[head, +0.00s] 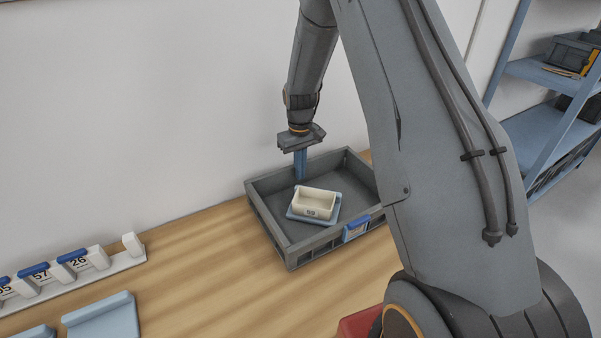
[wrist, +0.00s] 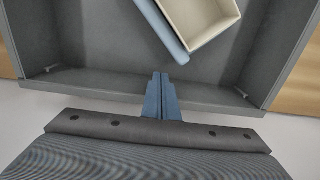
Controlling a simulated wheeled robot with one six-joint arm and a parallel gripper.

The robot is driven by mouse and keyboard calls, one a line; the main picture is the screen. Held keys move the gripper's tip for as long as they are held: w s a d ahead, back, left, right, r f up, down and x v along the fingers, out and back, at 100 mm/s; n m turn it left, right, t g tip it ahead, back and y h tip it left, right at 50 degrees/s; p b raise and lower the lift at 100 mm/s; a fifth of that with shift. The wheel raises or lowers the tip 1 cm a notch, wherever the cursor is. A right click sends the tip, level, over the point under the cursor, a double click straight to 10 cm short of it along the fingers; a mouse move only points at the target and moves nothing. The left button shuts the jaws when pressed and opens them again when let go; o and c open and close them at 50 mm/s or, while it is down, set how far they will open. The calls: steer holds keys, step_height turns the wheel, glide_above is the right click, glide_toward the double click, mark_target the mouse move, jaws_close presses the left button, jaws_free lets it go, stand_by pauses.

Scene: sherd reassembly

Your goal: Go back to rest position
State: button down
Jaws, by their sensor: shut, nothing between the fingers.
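My gripper (head: 300,166) is shut and empty, pointing down over the back of the grey crate (head: 291,257). In the wrist view my gripper (wrist: 161,80) shows its blue fingers pressed together near the crate's back wall. The fingers are apart from the box and the tray. The wrist view shows part of the cream box (wrist: 200,22) and the blue tray's edge (wrist: 163,32).
The crate stands on a wooden table (head: 200,265) against a white wall. A white rack (head: 120,262) with several numbered pieces is at the left, with a blue tray (head: 103,318) in front. A red object (head: 360,322) is beside my base. Blue shelving (head: 548,130) stands at the right.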

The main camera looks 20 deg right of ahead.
step_height(320, 180, up, 9)
steer(key=p, duration=0.4)
steer(key=s+a+r, duration=0.1)
steer(key=s+r, duration=0.1)
steer(key=s, duration=0.7)
steer(key=s+a+r+m+t+b, duration=0.1)
steer(key=s+a+r, duration=0.1)
steer(key=s, duration=0.7)
steer(key=s+a+r+m+b, duration=0.1)
steer(key=s+a+r, duration=0.1)
steer(key=s, duration=0.7)
steer(key=shift+s+r, duration=0.35)
steer(key=shift+r, duration=0.55)
steer(key=shift+a, duration=0.1)
